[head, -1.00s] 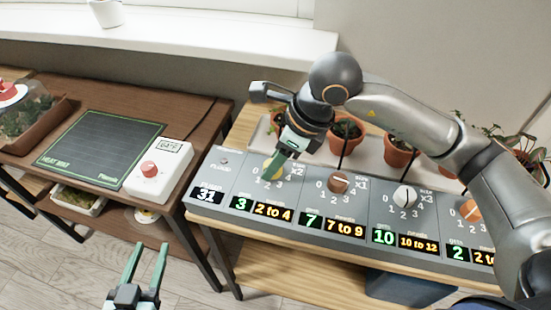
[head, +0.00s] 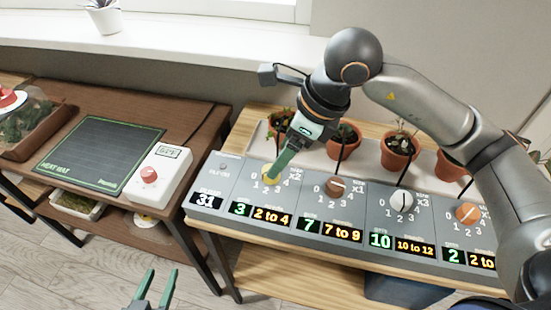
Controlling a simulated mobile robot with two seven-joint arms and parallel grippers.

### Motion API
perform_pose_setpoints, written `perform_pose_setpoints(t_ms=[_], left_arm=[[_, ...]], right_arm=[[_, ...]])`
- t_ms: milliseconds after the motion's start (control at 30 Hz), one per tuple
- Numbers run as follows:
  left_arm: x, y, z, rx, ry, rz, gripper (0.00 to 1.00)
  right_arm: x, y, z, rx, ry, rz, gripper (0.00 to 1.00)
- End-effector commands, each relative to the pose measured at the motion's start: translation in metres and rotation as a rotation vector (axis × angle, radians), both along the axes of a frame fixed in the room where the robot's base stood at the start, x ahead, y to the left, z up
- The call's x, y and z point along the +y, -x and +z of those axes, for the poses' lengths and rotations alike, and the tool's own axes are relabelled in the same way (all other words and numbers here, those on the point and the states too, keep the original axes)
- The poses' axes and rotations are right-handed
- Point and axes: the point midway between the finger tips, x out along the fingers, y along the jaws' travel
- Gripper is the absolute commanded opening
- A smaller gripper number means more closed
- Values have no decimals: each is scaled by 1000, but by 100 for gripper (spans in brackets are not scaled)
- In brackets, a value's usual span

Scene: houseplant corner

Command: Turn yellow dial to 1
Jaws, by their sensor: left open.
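The yellow dial (head: 268,179) is on the grey control panel (head: 226,186), at its left end, under the number marks and an "x2" label. My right gripper (head: 277,172) reaches down from above right, with its green fingers at the dial and covering part of it. The fingers overlap in this view, so I cannot tell whether they grip the dial. The dial's pointer is hidden. The displays below it read a green 3 and an amber "2 to 4". My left gripper (head: 153,284) is open and empty at the bottom edge, over the floor.
A brown dial (head: 337,187), a white dial (head: 402,199) and an orange dial (head: 467,213) continue along the panel. Several potted plants stand behind it. A heat mat (head: 98,157) and its white control box (head: 160,173) are on the table at left.

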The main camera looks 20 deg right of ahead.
Motion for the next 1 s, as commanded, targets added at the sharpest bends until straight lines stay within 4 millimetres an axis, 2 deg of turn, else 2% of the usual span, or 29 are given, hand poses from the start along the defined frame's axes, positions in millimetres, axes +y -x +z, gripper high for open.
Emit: perform_pose_setpoints(t_ms=[33,100,233,400,1000], left_arm=[[0,6,-8,46,0,2,50],[0,15,-21,107,-1,4,50],[-1,31,-41,205,0,7,50],[-2,42,-53,271,2,9,50],[-2,46,-58,294,1,8,50]], right_arm=[[-4,2,14,-4,1,-1,76],[-8,6,27,-4,1,-1,76],[-15,11,47,-3,1,-1,76],[-21,17,65,-1,1,0,76],[-23,19,70,1,1,0,76]])
